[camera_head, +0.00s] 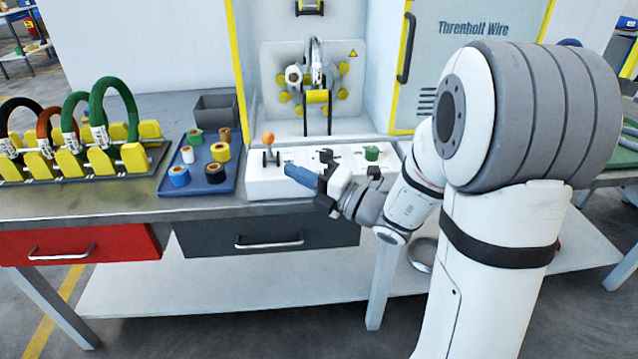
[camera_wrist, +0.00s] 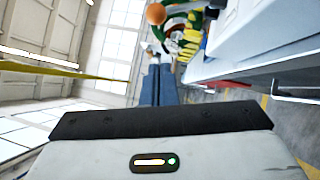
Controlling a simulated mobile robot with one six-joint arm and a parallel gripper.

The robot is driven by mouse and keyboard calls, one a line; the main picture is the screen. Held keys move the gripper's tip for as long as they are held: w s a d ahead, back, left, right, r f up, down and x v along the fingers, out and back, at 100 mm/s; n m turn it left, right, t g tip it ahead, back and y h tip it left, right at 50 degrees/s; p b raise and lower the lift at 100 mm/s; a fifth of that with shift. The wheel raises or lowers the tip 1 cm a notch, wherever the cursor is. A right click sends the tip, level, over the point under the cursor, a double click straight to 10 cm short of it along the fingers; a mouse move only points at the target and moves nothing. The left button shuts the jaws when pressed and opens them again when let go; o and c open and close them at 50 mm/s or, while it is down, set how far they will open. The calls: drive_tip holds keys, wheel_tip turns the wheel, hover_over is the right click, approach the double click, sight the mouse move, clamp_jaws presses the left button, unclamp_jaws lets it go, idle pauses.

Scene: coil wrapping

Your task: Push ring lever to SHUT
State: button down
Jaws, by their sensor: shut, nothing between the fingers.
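A lever with an orange ball knob (camera_head: 268,139) stands near the left end of the white control panel (camera_head: 262,186). Its ball (camera_wrist: 156,13) also shows at the top of the wrist view. My gripper (camera_head: 291,171) is shut and empty, with blue fingers pointing left, in front of the panel and to the right of the lever. In the wrist view the blue fingers (camera_wrist: 158,72) lie together below the orange ball. I cannot tell whether they touch the lever. The panel's lettering is too small to read, so the lever's marked position is unclear.
A green knob (camera_head: 372,153) sits farther right on the panel. The winding machine (camera_head: 317,70) stands behind. Left of the panel are a blue tray (camera_head: 215,189) with several tape rolls, a grey bin (camera_head: 216,112) and a rack (camera_head: 90,177) of wrapped coils.

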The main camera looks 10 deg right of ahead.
sight(269, 146)
drive_tip(key=w+a+r, duration=0.1)
drive_tip(key=w+a, duration=0.2)
drive_tip(key=w, duration=0.2)
drive_tip(key=shift+w+r+b, duration=0.3)
drive_tip(key=shift+w+b, duration=0.05)
drive_tip(key=shift+b, duration=0.1)
